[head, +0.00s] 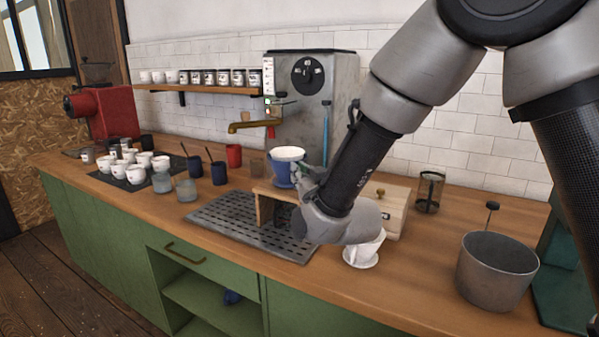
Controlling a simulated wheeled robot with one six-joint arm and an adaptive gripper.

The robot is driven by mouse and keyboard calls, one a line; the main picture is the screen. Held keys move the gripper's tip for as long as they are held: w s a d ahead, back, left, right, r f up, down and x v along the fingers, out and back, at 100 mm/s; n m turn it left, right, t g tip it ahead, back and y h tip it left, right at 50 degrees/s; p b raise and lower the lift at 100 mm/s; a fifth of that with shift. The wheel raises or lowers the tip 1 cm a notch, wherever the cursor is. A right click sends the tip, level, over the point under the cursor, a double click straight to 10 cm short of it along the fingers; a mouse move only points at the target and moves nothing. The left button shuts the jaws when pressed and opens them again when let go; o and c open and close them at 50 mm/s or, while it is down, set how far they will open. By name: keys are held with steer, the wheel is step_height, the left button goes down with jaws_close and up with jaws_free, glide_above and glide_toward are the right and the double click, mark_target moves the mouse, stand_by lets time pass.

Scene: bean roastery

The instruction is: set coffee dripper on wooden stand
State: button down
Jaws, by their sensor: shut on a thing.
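A blue coffee dripper (283,172) with a white top is upright at the wooden stand's top. My gripper (302,178) is shut on its right side, with the fingers partly hidden by my wrist. The wooden stand (264,207) stands on the dark drip grate, and my wrist covers its right part. The dripper's base is level with or just over the stand's top; I cannot tell whether they touch. A second, white dripper (365,252) sits on the counter, right of the stand and just below my wrist.
The slotted drip grate (215,222) lies under the stand. A wooden box (394,210) and a glass press (429,191) are behind my wrist. A metal pot (495,275) stands at right. Cups on a dark mat (112,178) are at left. The front counter edge is mostly clear.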

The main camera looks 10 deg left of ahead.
steer(key=shift+f, duration=0.45)
stand_by(0.4)
steer(key=c, duration=1.5)
jaws_free()
steer(key=shift+f, duration=0.1)
